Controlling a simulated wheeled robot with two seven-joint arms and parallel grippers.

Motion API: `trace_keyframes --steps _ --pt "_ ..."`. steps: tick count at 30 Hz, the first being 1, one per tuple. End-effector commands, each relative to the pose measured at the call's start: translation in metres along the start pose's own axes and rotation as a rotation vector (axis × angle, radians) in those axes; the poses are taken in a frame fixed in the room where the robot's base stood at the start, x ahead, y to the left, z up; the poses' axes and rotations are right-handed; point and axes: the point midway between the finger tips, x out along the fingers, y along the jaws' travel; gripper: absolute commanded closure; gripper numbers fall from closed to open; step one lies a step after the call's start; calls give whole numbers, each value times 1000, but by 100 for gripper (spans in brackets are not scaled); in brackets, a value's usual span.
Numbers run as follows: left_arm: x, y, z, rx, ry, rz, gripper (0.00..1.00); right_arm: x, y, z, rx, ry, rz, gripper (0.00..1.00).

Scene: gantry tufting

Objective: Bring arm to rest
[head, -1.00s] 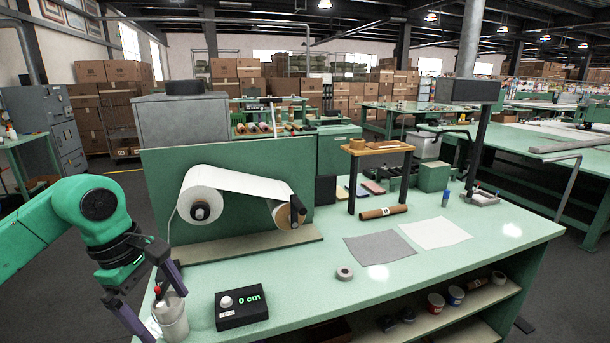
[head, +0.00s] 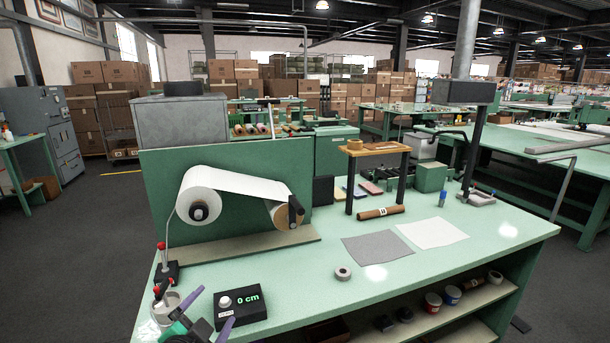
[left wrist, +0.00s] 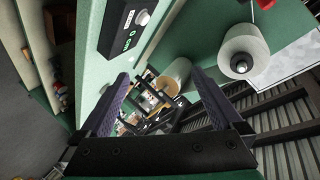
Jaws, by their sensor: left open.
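My left gripper (head: 208,314) is low at the bottom left of the head view, at the near edge of the green bench (head: 300,290). Its two purple-grey fingers are spread, one on each side of the near left corner of the black counter box (head: 240,305) reading 0 cm. In the left wrist view the open fingers (left wrist: 161,82) have nothing between them close by. The same counter box (left wrist: 126,25) shows at the top of that view. The rest of the left arm is mostly out of view. My right gripper shows in no view.
A white cup (head: 168,304) and a red-knobbed black stand (head: 165,272) are close to the left gripper. A white roll (head: 199,197) hangs before a green panel. Grey (head: 378,247) and white (head: 432,233) sheets and a tape roll (head: 343,273) lie on the bench.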

Motion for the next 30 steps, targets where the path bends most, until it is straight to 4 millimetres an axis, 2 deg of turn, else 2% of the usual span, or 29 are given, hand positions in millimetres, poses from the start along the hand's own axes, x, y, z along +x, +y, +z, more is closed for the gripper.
trace_keyframes --steps 1,3,6,9,15,18,23,26,29,30 --pt "-7 20 33 -103 -112 67 0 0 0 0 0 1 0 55" --pt "-21 44 72 -223 -255 145 0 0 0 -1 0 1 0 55" --pt "-46 75 114 -355 -430 235 0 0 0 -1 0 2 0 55" --pt "-73 102 146 -461 -582 308 0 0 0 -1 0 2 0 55" --pt "-134 146 189 -628 -855 431 0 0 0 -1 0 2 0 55" --pt "-113 171 212 -621 -871 440 0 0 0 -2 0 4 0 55" --pt "-89 216 255 -611 -894 455 0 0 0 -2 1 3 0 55" --pt "-79 250 287 -605 -911 467 0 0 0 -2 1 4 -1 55" --pt "-76 290 329 -596 -933 481 0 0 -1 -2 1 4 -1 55" --pt "-79 309 349 -592 -946 488 0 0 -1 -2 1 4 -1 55"
